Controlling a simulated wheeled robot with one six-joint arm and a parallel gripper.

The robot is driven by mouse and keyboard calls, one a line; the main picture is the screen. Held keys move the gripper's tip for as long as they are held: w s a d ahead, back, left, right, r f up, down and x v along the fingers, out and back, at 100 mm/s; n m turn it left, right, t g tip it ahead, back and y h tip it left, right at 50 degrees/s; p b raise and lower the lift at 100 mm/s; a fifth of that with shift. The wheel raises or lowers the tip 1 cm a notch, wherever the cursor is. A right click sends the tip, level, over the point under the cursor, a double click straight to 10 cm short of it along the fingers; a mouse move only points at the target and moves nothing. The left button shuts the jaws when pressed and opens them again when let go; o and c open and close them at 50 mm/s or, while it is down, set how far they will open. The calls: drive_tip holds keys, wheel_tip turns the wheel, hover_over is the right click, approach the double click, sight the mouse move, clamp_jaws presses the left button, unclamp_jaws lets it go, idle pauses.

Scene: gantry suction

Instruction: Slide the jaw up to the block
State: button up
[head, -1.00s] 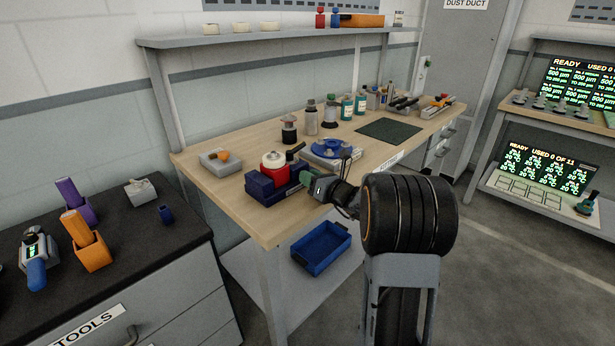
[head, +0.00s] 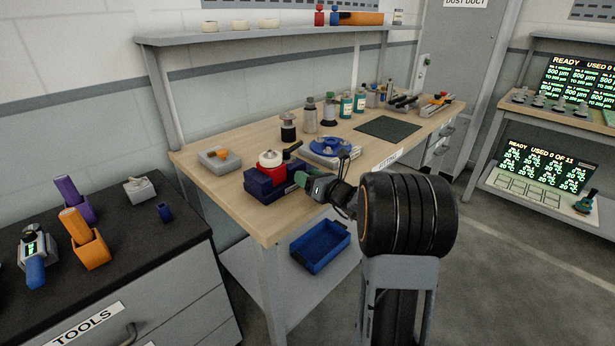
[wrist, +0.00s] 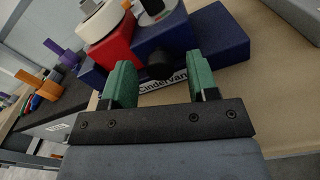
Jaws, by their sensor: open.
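A dark blue fixture (head: 262,188) with a sliding jaw sits near the front left of the workbench. In the wrist view, a red block (wrist: 114,44) with a white round top stands beside a blue jaw (wrist: 172,36). The red block also shows in the head view (head: 271,169). A black knob (wrist: 160,66) sticks out from the jaw side towards me. My gripper (wrist: 160,78) is open, with one green finger on each side of the knob. I cannot tell whether the fingers touch it. In the head view my gripper (head: 302,180) is at the fixture's right side.
A blue round device (head: 331,147) stands just behind and right of my gripper. Several bottles and a grey box (head: 219,158) with an orange knob stand on the bench. A blue bin (head: 320,246) is on the lower shelf. A dark mat (head: 388,128) lies clear further right.

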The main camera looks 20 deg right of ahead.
drive_tip(key=v, duration=1.3)
drive_tip(key=shift+p, duration=0.4)
drive_tip(key=shift+s, duration=0.1)
